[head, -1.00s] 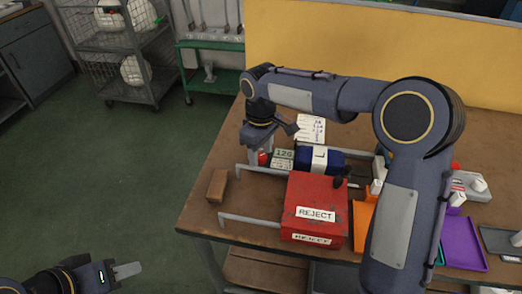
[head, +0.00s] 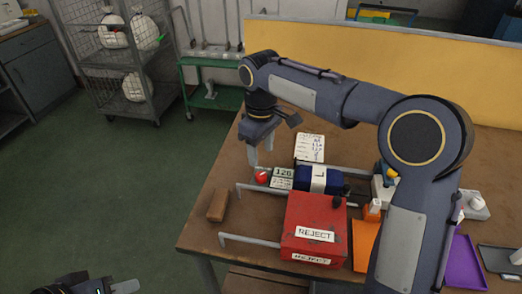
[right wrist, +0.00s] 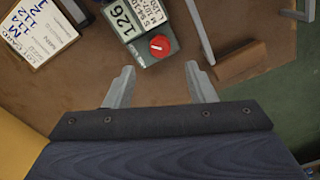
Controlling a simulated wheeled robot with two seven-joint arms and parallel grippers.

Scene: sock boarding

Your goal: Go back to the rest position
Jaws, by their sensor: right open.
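My right gripper (head: 262,157) hangs above the table's left back part, near a small counter box (head: 282,178) with a red knob and the number 126. In the right wrist view its two fingers (right wrist: 160,88) are apart with nothing between them. The counter box (right wrist: 140,30) lies beyond the fingertips there. My left gripper (head: 125,286) shows only partly at the bottom left edge, over the floor and away from the table; whether its jaws are apart is unclear. A dark blue bundle (head: 304,177) with a white band marked L lies beside the counter box.
The wooden table (head: 210,236) holds a red REJECT box (head: 294,214), metal rails (head: 232,238), a brown block (head: 217,205) and a lot card (head: 309,147). Orange (head: 366,238) and purple (head: 464,262) trays lie at right. A yellow panel (head: 340,60) stands behind. Floor at left is clear.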

